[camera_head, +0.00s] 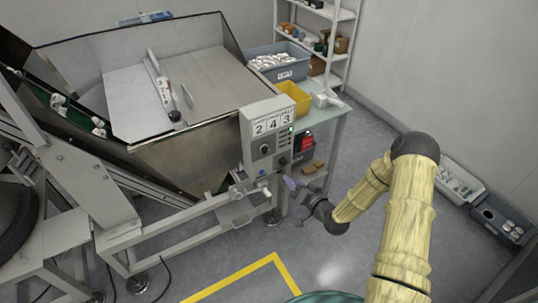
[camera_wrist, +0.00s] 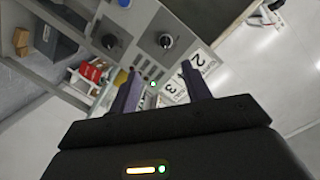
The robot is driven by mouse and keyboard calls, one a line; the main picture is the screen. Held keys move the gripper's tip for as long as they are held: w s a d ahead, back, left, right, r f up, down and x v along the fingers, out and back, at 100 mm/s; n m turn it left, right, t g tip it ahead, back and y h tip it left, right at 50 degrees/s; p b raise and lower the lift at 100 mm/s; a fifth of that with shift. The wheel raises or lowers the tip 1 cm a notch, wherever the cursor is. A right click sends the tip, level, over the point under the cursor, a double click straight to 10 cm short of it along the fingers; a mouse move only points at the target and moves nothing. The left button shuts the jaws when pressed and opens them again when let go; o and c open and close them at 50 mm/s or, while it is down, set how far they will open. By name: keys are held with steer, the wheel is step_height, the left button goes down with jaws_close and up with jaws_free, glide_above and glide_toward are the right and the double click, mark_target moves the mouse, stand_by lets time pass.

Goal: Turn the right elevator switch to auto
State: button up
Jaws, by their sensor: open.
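The grey control box (camera_head: 259,153) stands at the front right corner of the hopper, with a "2 4 3" plate on top. In the head view it has a dark knob switch (camera_head: 265,148) on its front and another switch (camera_head: 283,161) further right. The wrist view shows two black knobs, one nearer the number plate (camera_wrist: 166,41) and one further left (camera_wrist: 109,41). I cannot read their settings or labels. My gripper (camera_head: 291,184) is below and right of the box. In the wrist view my gripper (camera_wrist: 162,73) is open and empty, its fingers apart from both knobs.
The metal hopper (camera_head: 180,90) is left of the box. A side table (camera_head: 325,114) with a blue-grey bin (camera_head: 278,70) and yellow bin (camera_head: 294,97) is behind it. A red item (camera_wrist: 90,72) lies below the box. Floor bins (camera_head: 460,183) stand right.

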mark_target(265, 150)
steer(key=shift+s+f+m+t, duration=0.1)
steer(key=shift+f+m+t, duration=0.2)
steer(key=shift+m+t, duration=0.5)
steer(key=x, duration=0.5)
steer(key=p+x, duration=0.1)
steer(key=x, duration=0.5)
steer(key=p+x, duration=0.1)
steer(key=x, duration=0.5)
steer(key=shift+a+r, duration=0.2)
steer(key=shift+a, duration=0.1)
steer(key=c, duration=1)
